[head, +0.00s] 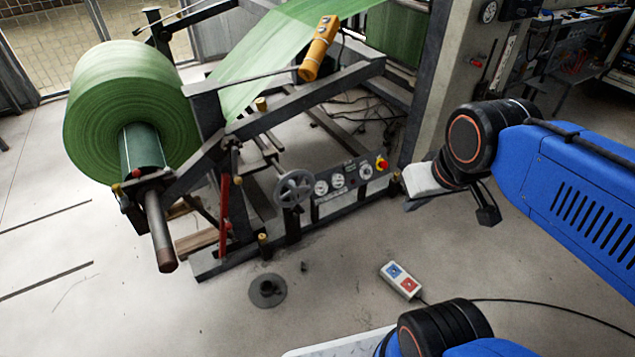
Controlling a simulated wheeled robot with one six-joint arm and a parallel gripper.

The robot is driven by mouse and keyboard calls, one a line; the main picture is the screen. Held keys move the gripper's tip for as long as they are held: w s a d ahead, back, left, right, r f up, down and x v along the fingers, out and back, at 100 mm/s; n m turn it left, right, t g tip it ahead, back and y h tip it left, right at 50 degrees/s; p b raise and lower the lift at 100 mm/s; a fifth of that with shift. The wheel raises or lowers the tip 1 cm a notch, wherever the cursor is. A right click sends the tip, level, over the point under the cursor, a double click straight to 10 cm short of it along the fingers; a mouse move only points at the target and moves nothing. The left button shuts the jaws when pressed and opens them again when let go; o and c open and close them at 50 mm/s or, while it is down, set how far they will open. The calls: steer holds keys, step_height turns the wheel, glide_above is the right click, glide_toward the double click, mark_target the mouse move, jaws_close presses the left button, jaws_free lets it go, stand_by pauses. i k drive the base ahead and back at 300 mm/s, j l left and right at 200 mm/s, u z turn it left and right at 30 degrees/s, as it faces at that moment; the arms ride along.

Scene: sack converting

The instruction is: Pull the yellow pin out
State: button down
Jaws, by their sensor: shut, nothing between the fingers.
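Several small yellow pieces show, and I cannot tell for sure which is the yellow pin. A small yellow-topped piece (117,188) sits on the dark bearing block at the end of the green roll's shaft, near a red-topped one (136,174). A yellow-capped post (261,103) stands on the upper frame, and another yellow-capped post (264,240) stands low by the frame's foot. My gripper (412,203) is at the right, in front of the machine's control panel and apart from all of these. Its fingers are small and partly hidden; it is shut and empty.
The large green roll (110,105) hangs on the unwind stand, its shaft (158,235) jutting forward. A handwheel (294,189), a red lever (225,215) and a yellow pendant (318,48) are on the frame. A floor disc (267,290) and a cabled control box (400,280) lie in front.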

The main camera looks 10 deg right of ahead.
mark_target(116, 188)
steer(key=u, duration=1.25)
